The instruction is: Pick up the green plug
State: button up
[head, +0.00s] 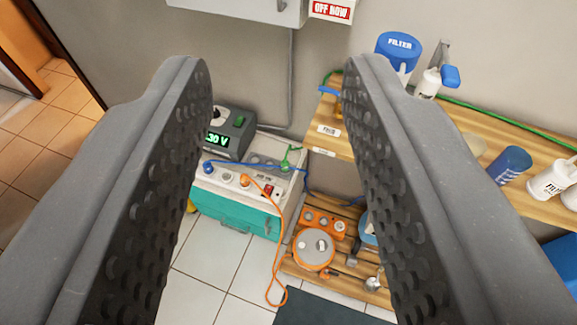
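The green plug (287,161) is small and stands at the right end of the top of the white-and-teal unit (238,216), with a short green lead by it. A blue cable passes close to it. My gripper (276,78) is open and empty, with its two dark, studded fingers wide apart at the left and right. The plug shows in the gap between the fingers, farther off and below the fingertips in the picture. The fingers do not touch it.
A blue plug (208,167) and an orange plug (246,180) sit on the same unit, left of the green one. A grey meter box (228,135) stands behind. A wooden shelf (465,125) with bottles is at right. Tiled floor (215,260) is clear in front.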

aim_at(286, 165)
jog(key=k, duration=1.25)
jog(key=z, duration=0.45)
jog(key=i, duration=0.75)
jog(key=u, duration=0.8)
jog(key=i, duration=0.45)
jog(key=u, duration=0.55)
jog(key=i, duration=1.5)
jog(key=z, duration=0.05)
